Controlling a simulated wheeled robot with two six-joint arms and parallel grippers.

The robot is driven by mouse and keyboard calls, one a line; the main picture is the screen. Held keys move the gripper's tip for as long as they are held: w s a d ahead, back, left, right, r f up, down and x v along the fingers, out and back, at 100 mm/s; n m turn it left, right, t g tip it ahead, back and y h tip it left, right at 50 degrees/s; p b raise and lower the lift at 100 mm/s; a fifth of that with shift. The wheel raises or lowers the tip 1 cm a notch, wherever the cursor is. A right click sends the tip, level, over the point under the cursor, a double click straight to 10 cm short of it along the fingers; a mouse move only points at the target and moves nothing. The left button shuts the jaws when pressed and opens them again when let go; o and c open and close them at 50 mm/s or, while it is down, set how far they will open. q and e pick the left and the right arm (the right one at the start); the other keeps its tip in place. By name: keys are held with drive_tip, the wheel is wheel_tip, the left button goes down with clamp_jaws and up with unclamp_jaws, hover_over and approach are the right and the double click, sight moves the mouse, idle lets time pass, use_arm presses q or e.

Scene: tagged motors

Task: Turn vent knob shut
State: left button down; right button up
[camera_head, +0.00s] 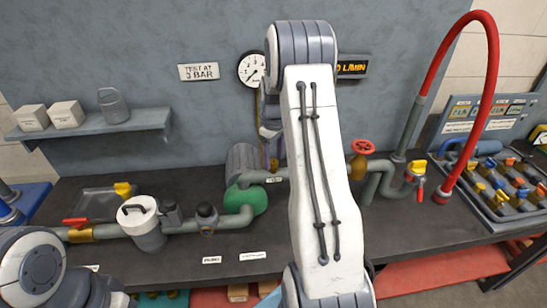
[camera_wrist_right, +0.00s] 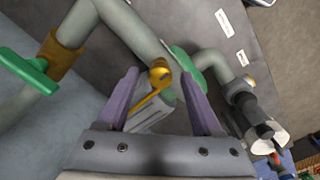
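A brass knob (camera_wrist_right: 160,73) on a slim stem, apparently the vent knob, shows in the right wrist view, beyond and between my fingertips. It stands near a grey pipe and a green rounded part (camera_wrist_right: 184,62). In the head view a small brass piece (camera_head: 274,163) shows just below my right gripper (camera_head: 270,135). In the wrist view my right gripper (camera_wrist_right: 165,85) has its two purple fingers wide apart, with nothing clamped; whether they touch the knob I cannot tell. My right arm hides much of the bench middle. My left arm shows at lower left, its gripper out of view.
A green lever (camera_wrist_right: 28,70) sits on a brass collar beside the pipe. A red handwheel valve (camera_head: 363,147) and red hose (camera_head: 491,70) stand to the right. A gauge (camera_head: 251,69) hangs behind my right arm. The front of the bench (camera_head: 205,262) has free room.

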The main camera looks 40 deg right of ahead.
sight(273, 160)
wheel_tip(273, 160, up, 10)
drive_tip(key=b, duration=0.2)
drive_tip(key=shift+r, duration=0.25)
idle(0.4)
drive_tip(key=s+a+n, duration=0.1)
drive_tip(key=s+a, duration=0.2)
drive_tip(key=a, duration=1)
drive_tip(key=s+a+n, duration=0.1)
drive_tip(key=s+a, duration=0.2)
drive_tip(key=a, duration=1.1)
drive_tip(key=s+a+f+n, duration=0.1)
drive_tip(key=s+a, duration=0.2)
drive_tip(key=s, duration=0.4)
drive_tip(key=s+a+f, duration=0.1)
drive_tip(key=s+a, duration=0.3)
drive_tip(key=s, duration=0.3)
drive_tip(key=s+a+f+n+y+b, duration=0.1)
drive_tip(key=s+a+f, duration=0.1)
drive_tip(key=s, duration=0.5)
drive_tip(key=shift+a+n, duration=0.3)
drive_tip(key=shift+a, duration=0.45)
